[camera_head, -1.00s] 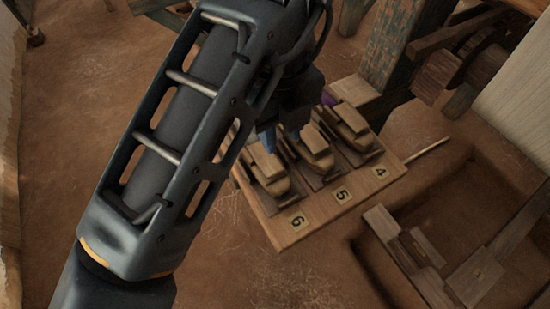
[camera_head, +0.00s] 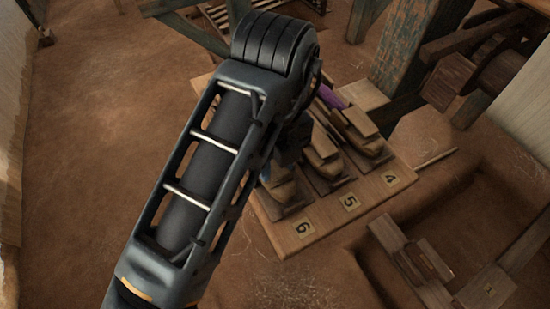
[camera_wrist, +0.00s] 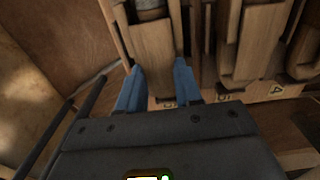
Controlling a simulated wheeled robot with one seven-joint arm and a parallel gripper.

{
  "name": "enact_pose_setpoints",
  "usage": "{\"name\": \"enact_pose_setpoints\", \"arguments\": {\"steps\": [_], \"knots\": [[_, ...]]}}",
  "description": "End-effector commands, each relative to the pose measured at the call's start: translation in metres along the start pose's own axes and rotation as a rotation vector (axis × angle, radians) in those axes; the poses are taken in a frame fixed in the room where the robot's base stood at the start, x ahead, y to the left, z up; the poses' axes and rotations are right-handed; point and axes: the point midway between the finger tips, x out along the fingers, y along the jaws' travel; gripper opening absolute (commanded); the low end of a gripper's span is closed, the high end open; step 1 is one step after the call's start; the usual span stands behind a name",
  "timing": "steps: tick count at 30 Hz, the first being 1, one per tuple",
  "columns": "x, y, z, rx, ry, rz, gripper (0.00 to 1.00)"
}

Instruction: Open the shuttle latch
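The numbered wooden board (camera_head: 325,214) lies on the earth floor with wooden shuttle holders in rows above plates 6, 5 and 4. Each holder carries a block-like wooden piece on top; I cannot tell which part is the latch. My gripper (camera_head: 266,174) is at the holder above plate 6 (camera_head: 303,227), mostly hidden behind my arm in the head view. In the wrist view, its two blue fingers (camera_wrist: 158,85) are apart, one on each side of the near end of a wooden block (camera_wrist: 152,52). Contact with the block cannot be told.
A purple piece (camera_head: 331,97) shows at the back of the board. A weathered wooden post (camera_head: 408,48) stands behind it. A sunken pit with wooden treadles (camera_head: 411,255) lies at right. Bare floor is free in front of the board.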

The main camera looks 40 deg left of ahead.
Motion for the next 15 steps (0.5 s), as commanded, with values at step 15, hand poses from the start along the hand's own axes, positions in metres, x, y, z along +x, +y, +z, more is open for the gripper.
{"name": "enact_pose_setpoints", "arguments": {"steps": [15], "knots": [[-0.0002, -0.0002, -0.0001, 0.000, 0.000, 0.000, 0.00]]}}
